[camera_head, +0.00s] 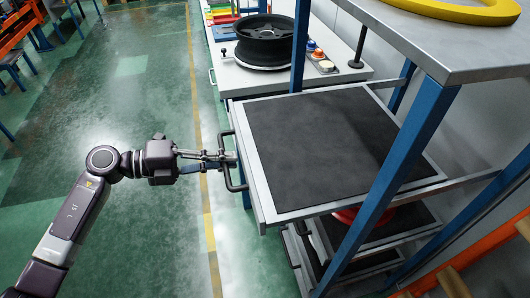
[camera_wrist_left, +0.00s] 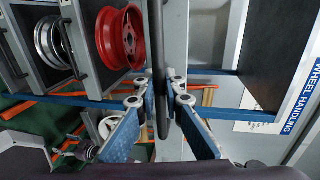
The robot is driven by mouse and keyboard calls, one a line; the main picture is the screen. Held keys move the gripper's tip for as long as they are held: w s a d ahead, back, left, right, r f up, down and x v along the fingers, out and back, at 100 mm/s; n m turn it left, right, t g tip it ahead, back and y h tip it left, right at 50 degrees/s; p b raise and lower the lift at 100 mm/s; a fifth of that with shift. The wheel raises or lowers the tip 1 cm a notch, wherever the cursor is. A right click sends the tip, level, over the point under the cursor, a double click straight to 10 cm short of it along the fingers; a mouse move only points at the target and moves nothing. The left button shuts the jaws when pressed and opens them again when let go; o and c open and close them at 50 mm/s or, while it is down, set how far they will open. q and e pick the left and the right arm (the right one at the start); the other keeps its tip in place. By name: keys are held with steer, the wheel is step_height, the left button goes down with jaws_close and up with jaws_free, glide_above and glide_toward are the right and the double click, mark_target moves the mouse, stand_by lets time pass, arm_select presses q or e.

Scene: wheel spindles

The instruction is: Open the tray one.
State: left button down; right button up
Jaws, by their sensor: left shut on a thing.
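The top tray (camera_head: 262,190) has a pale metal rim and a black mat. It sits in a blue-post rack and sticks out to the left, past the trays below. Its dark bar handle (camera_head: 229,172) is on the left front edge. My left gripper (camera_head: 230,156) is shut on this handle. In the left wrist view the handle (camera_wrist_left: 159,60) runs as an upright dark bar between the fingertips (camera_wrist_left: 160,101). The mat shows no object on it. My right gripper is not in view.
Lower trays (camera_head: 301,252) sit beneath, one with a red wheel (camera_head: 350,216), also seen in the left wrist view (camera_wrist_left: 120,38). A black wheel (camera_head: 264,40) stands on a bench behind. A yellow ring (camera_head: 460,10) lies on the rack top.

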arm_select(q)
steer(key=f+b+v, duration=0.3)
steer(key=b+v, duration=0.1)
steer(key=v, duration=1.1)
steer(key=shift+a, duration=0.7)
steer(key=shift+s, duration=0.15)
steer(key=c, duration=2)
jaws_free()
steer(key=v, duration=1.2)
